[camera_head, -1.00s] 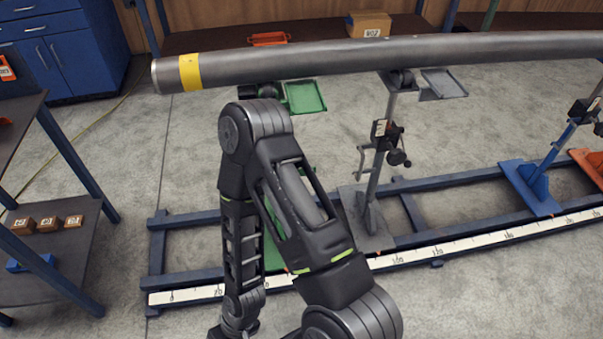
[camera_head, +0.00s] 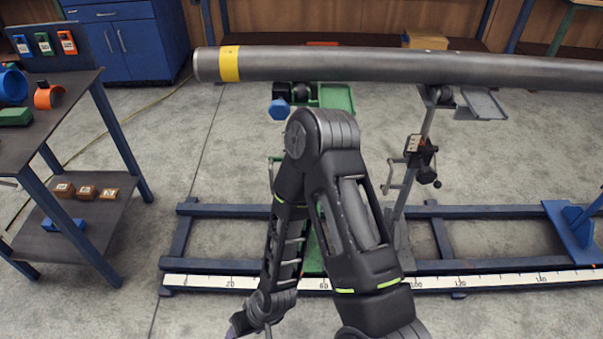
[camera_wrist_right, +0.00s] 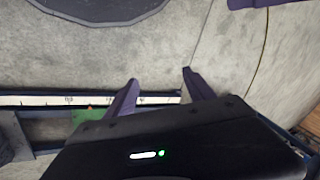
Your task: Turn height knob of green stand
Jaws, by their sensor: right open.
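The green stand stands under the left end of the pipe, with its green tray (camera_head: 337,97) and dark roller at the top. My right arm covers most of its post, and I cannot make out its height knob. A bit of its green base (camera_head: 313,260) shows behind the arm, and a green part shows low in the right wrist view (camera_wrist_right: 88,115). A blue hexagonal piece (camera_head: 279,110) shows beside the stand's top. My right gripper (camera_wrist_right: 157,88) is open and empty above the floor near the rail; its tip only just shows in the head view (camera_head: 237,326). My left gripper is out of view.
The grey pipe (camera_head: 350,66) with a yellow band spans the stands. A grey stand (camera_head: 413,160) with a crank is right of my arm. A blue rail frame with a white scale (camera_head: 200,281) crosses the floor. A shelved table (camera_head: 60,240) stands at left.

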